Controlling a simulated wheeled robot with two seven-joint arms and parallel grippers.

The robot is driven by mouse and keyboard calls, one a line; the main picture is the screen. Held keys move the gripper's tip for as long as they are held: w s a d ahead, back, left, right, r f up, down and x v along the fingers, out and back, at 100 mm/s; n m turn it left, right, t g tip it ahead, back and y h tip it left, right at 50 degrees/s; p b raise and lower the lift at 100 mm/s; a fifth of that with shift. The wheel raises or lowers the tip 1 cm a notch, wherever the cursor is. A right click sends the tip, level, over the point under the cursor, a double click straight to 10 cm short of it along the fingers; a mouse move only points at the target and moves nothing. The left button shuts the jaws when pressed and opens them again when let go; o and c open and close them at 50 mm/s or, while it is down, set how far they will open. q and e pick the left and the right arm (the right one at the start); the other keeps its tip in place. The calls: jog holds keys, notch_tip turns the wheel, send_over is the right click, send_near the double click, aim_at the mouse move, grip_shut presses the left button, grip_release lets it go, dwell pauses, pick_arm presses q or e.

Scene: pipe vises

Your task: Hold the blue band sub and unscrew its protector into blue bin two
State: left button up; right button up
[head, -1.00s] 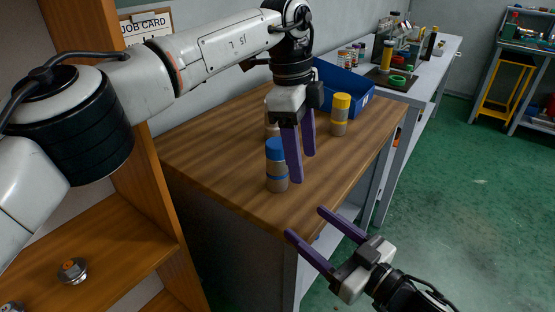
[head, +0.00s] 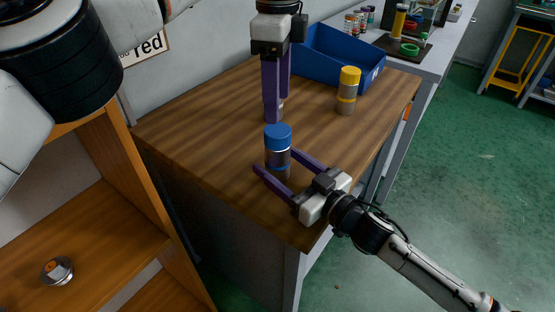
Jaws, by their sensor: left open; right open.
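The blue-topped sub (head: 279,160) stands upright near the front of the wooden bench top, its blue protector (head: 278,137) on top and a grey body below. My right gripper (head: 273,160) is open, low at the bench, with its purple fingers reaching in from the right on either side of the sub's lower body; I cannot tell whether they touch it. My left gripper (head: 275,112) points down, open and empty, with its fingertips just above and behind the blue protector. A blue bin (head: 318,66) stands at the back of the bench; its label is unreadable.
A yellow-topped sub (head: 347,91) stands on the wooden bench (head: 195,135) in front of the bin. A wooden shelf unit (head: 110,215) with a small metal fitting (head: 57,270) is at left. A grey table (head: 428,62) with several items lies beyond.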

jog(key=shift+w+a, duration=0.2)
jog(key=shift+w, duration=0.05)
